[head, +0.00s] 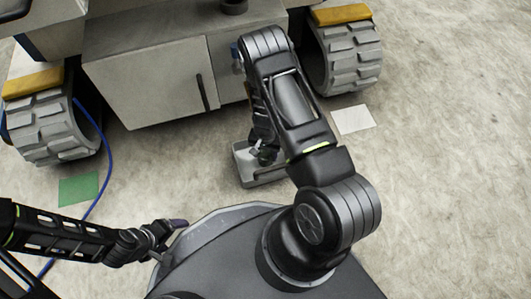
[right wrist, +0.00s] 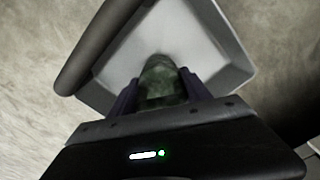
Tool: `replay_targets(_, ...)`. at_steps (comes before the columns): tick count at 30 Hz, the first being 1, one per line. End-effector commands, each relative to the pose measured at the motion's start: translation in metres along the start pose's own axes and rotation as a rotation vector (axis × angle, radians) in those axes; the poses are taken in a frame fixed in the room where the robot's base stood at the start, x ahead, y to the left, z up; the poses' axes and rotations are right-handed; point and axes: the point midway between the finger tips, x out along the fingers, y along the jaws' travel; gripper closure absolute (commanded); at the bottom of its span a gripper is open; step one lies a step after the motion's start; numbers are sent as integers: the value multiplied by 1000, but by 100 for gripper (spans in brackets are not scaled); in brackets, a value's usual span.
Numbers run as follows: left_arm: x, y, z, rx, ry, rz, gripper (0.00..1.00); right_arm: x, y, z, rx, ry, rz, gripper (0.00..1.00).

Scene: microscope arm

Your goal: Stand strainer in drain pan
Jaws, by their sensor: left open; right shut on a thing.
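The drain pan (head: 243,172) is a light grey tray on the floor in front of the vehicle, partly hidden by my right arm. In the right wrist view its pale floor and raised rim (right wrist: 235,75) lie beyond the fingers. My right gripper (right wrist: 160,92) is shut on the strainer (right wrist: 160,75), a dark green mottled piece with a rounded end. The strainer is seen against the pan floor; I cannot tell whether it touches it. In the head view the right gripper (head: 263,153) is over the pan. My left gripper (head: 178,228) is open and empty, far left of the pan.
A vehicle with a grey cabinet (head: 150,85) and treaded wheels (head: 345,60) stands behind the pan. A green square (head: 80,188) and a white square (head: 353,119) lie on the floor. A blue hose (head: 105,170) runs at left.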

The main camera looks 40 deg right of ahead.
Motion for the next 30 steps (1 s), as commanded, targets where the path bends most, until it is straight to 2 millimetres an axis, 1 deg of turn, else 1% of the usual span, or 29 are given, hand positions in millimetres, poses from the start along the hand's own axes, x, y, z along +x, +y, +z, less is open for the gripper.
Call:
replay_targets(14, 9, -3, 1, 0, 0, 0, 19, 10, 0, 0, 0, 0, 0, 95)
replay_targets(15, 8, -3, 1, 0, -1, 0, 19, 10, 0, 0, 0, 0, 0, 42)
replay_targets(24, 8, -3, 1, 0, 0, 0, 19, 9, 0, 0, 0, 0, 0, 19)
replay_targets(30, 8, -3, 1, 0, 0, 0, 19, 10, 0, 0, 0, 0, 0, 19)
